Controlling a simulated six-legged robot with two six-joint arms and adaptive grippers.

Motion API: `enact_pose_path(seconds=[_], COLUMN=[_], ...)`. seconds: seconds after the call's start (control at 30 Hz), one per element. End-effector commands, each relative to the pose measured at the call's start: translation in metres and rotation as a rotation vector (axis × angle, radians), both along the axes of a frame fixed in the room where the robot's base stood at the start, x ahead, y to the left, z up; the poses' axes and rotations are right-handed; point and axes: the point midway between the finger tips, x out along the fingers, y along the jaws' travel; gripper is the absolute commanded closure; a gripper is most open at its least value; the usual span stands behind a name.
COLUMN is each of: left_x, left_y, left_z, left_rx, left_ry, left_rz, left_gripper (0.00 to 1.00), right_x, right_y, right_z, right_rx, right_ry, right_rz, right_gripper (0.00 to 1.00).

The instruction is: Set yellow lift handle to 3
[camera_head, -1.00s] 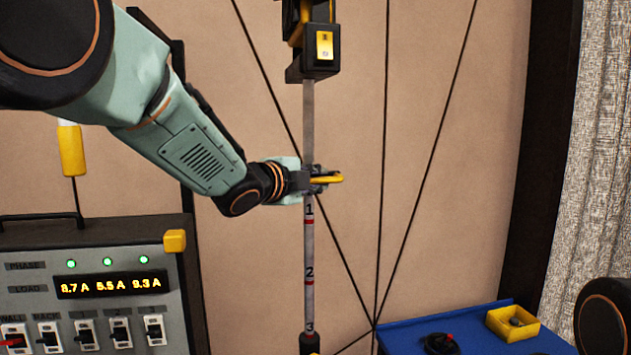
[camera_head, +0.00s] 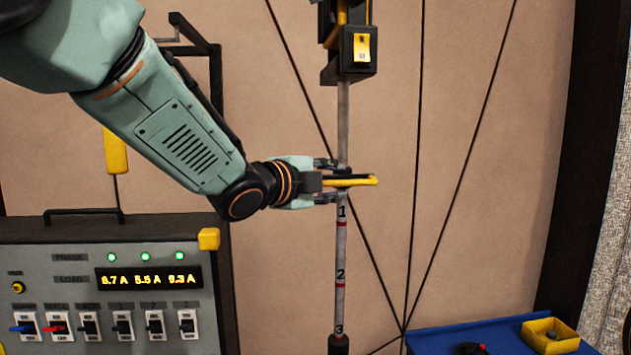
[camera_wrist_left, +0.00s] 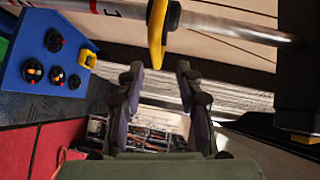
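The yellow lift handle (camera_head: 356,182) sits on an upright grey pole (camera_head: 341,250) just above the mark 1. The marks 2 and 3 lie lower on the pole. My left gripper (camera_head: 332,181) is at the handle from the left, one finger above it and one below, spread apart. In the left wrist view, the yellow handle (camera_wrist_left: 157,38) reaches down between the tips of the open left gripper (camera_wrist_left: 160,74), with gaps on both sides. My right gripper is not in view.
A black and yellow block (camera_head: 352,50) is at the pole's top. A control panel (camera_head: 60,270) with switches and a lit display stands lower left. A blue table (camera_head: 440,340) with a yellow bin (camera_head: 549,337) is lower right.

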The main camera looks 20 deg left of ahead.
Motion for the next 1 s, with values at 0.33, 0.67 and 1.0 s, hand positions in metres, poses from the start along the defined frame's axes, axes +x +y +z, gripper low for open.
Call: enact_pose_path(seconds=[0.33, 0.67, 1.0], left_x=[-0.047, -0.053, -0.055], left_y=[0.019, 0.021, 0.028], left_z=[0.009, 0.009, 0.002], left_rx=[-0.003, 0.0, -0.311], left_ry=[-0.003, -0.002, 0.116], left_rz=[0.0, -0.001, 0.084], left_gripper=[0.64, 0.64, 0.64], right_x=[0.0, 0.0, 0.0], right_y=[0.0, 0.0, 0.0], right_z=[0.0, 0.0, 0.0], right_rx=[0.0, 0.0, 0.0], right_ry=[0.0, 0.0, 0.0], right_rz=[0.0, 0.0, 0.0], right_gripper=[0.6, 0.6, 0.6])
